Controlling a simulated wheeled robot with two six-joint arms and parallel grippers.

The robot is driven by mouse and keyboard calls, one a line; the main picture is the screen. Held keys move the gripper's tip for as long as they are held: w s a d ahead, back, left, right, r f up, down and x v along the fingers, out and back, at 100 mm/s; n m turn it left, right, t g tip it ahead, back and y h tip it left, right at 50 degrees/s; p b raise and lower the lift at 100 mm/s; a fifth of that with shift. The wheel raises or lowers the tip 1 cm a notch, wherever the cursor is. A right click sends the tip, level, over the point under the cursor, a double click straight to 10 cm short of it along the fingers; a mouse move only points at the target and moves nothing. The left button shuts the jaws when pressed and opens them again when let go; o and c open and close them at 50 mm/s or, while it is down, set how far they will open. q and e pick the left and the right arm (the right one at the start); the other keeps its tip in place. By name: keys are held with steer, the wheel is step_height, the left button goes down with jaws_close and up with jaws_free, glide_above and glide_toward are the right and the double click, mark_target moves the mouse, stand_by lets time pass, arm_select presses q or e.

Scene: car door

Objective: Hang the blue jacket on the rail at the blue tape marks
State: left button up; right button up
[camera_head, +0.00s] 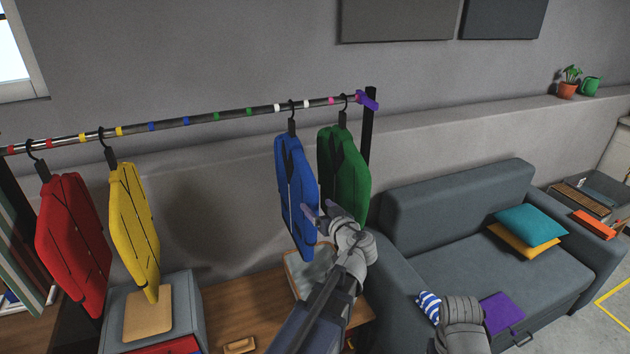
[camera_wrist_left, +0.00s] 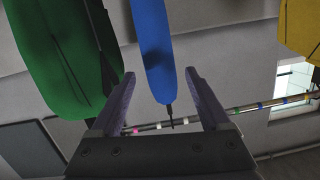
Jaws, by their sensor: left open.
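The blue jacket (camera_head: 296,190) hangs from a black hanger on the rail (camera_head: 215,116), between the two white tape marks. The two blue tape marks (camera_head: 168,124) are farther left on the rail, with bare rail between them. My left gripper (camera_head: 318,213) is open at the lower right side of the blue jacket. In the left wrist view the blue jacket (camera_wrist_left: 154,50) shows between the open fingers (camera_wrist_left: 160,105). I cannot tell whether they touch it.
The green jacket (camera_head: 345,165) hangs close on the right, near the rail's purple end. The yellow jacket (camera_head: 133,215) and red jacket (camera_head: 72,240) hang at the left. A wooden bench (camera_head: 245,310) stands below, and a grey sofa (camera_head: 450,230) is at the right.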

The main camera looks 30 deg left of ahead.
mark_target(304, 172)
arm_select(q)
steer(key=a+r, duration=0.1)
steer(key=w+r+t, duration=0.1)
steer(key=r, duration=0.1)
steer(key=w+a+r+t+y, duration=0.1)
steer(key=r, duration=0.1)
steer(key=shift+a, duration=0.3)
steer(key=shift+n, duration=0.3)
steer(key=shift+x, duration=3.85)
steer(key=shift+c, duration=0.2)
jaws_close()
steer(key=shift+r+p, duration=0.15)
steer(key=shift+p, duration=0.2)
